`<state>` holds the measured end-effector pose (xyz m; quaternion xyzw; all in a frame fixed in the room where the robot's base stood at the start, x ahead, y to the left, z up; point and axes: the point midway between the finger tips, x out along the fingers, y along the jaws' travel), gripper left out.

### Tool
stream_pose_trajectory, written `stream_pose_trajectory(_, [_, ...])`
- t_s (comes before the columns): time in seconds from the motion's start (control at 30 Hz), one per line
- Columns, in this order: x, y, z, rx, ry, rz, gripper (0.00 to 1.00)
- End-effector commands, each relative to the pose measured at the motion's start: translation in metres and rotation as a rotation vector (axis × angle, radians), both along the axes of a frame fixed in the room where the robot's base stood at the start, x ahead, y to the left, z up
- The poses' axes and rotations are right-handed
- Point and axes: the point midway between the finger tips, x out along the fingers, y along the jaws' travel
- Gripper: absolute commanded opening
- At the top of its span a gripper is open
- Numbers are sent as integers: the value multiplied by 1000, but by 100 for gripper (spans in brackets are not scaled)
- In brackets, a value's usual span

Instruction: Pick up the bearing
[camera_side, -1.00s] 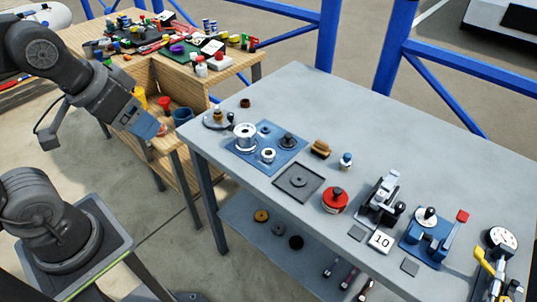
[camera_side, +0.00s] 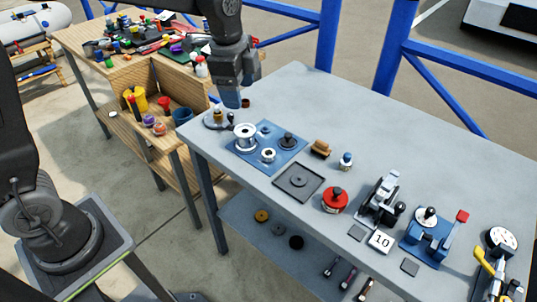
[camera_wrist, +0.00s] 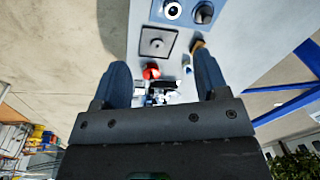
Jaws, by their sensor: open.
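The bearing seems to be the small silver ring (camera_side: 268,155) on the blue mat (camera_side: 262,164) of the grey table. A larger silver spool-like part (camera_side: 245,137) and a dark knobbed part (camera_side: 287,141) share the mat, so I cannot be fully sure which is meant. In the wrist view a silver ring with a dark hole (camera_wrist: 172,10) shows at the top edge. My gripper (camera_side: 232,100) points down above the far left end of the table, behind and left of the mat. In the wrist view its two fingers (camera_wrist: 162,70) are apart with nothing held between them.
A dark square plate (camera_side: 298,188), a red round part (camera_side: 335,200), a brown block (camera_side: 320,149) and a black-and-silver fixture (camera_side: 382,200) stand farther right. A small stand (camera_side: 217,118) is close to my gripper. A cluttered wooden bench (camera_side: 75,40) is at left.

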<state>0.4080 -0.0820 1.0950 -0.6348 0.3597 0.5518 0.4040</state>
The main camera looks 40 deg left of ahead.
Motion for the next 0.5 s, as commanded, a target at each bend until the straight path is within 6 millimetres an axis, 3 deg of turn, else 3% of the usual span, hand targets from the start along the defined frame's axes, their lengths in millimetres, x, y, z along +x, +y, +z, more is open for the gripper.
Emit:
stream_pose_trajectory(0.1, [33,-9,-31,23,63,-185,67])
stream_pose_trajectory(0.2, [50,-15,-52,32,97,-307,67])
stream_pose_trajectory(0.5, [65,-20,-85,39,133,-431,67])
